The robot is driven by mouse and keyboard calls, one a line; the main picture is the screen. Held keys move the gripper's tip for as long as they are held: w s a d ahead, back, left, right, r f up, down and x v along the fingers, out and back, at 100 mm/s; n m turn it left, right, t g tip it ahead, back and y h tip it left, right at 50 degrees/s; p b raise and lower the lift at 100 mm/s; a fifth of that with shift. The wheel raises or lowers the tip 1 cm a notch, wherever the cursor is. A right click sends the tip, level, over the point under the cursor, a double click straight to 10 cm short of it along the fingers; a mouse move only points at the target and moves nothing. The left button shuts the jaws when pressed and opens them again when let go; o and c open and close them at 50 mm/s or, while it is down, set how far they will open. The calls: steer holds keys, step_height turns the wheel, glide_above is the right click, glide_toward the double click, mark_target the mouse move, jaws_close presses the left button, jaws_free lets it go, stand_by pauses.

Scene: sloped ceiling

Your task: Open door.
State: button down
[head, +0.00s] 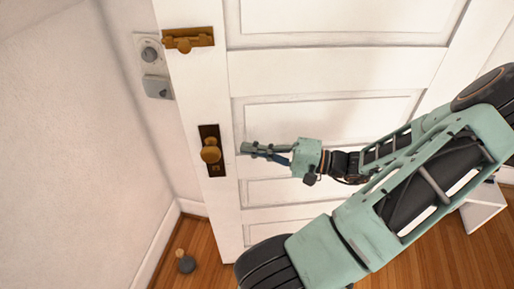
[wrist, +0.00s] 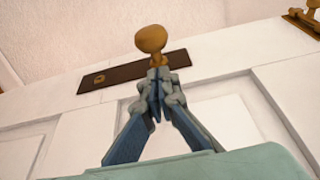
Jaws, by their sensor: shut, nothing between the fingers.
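The white panelled door (head: 315,65) fills much of the head view. A brass knob (head: 210,151) on a dark plate (head: 217,168) sits near its left edge. My gripper (head: 246,148) is to the right of the knob in the head view, apart from it there, with its fingers pointing left at it. In the wrist view the knob (wrist: 151,40) is just beyond the fingertips of my gripper (wrist: 158,76). The fingers are together with nothing between them. I cannot tell the exact gap to the knob in depth.
A brass latch (head: 188,39) is higher on the door. Grey fittings (head: 155,84) are on the frame at left. A small doorstop (head: 186,264) is near the floor at lower left. Bare wall (head: 70,130) stands left of the door, and wooden floor (head: 205,235) lies below.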

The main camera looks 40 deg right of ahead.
mark_target(230, 146)
steer(key=x, duration=0.6)
steer(key=shift+s, duration=0.15)
